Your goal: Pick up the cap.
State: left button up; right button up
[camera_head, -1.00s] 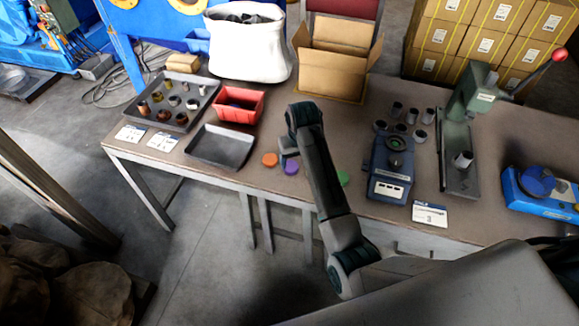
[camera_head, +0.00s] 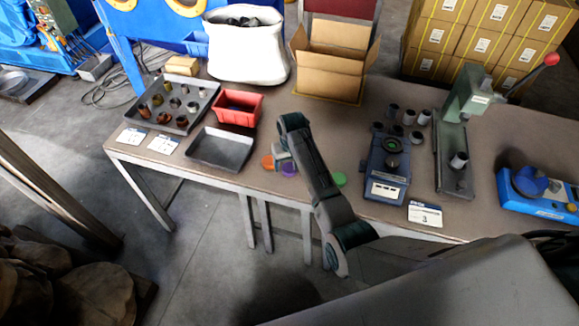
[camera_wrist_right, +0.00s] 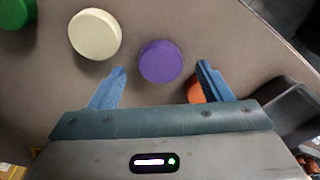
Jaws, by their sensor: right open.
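Several round caps lie near the front edge of the table. The purple cap (camera_head: 289,170) sits beside the orange cap (camera_head: 267,162), and the green cap (camera_head: 339,179) lies farther right. My right gripper (camera_wrist_right: 161,68) is open and empty, with the purple cap (camera_wrist_right: 160,61) showing between its blue fingers in the wrist view. The orange cap (camera_wrist_right: 196,90) is partly hidden behind one finger. A cream-white cap (camera_wrist_right: 95,35) lies beside the purple one in the wrist view; my arm hides it in the head view. My left gripper is not in view.
A grey empty tray (camera_head: 220,149), a red bin (camera_head: 236,107) and a tray of metal parts (camera_head: 170,104) are to the left. A blue-grey device (camera_head: 388,168) and a green press (camera_head: 455,130) stand right. An open cardboard box (camera_head: 332,67) is behind.

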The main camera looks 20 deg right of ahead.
jog(key=shift+w+f, duration=0.1)
jog(key=shift+f, duration=0.85)
jog(key=c, duration=1.1)
jog(key=shift+o, duration=0.2)
jog(key=shift+r, duration=0.1)
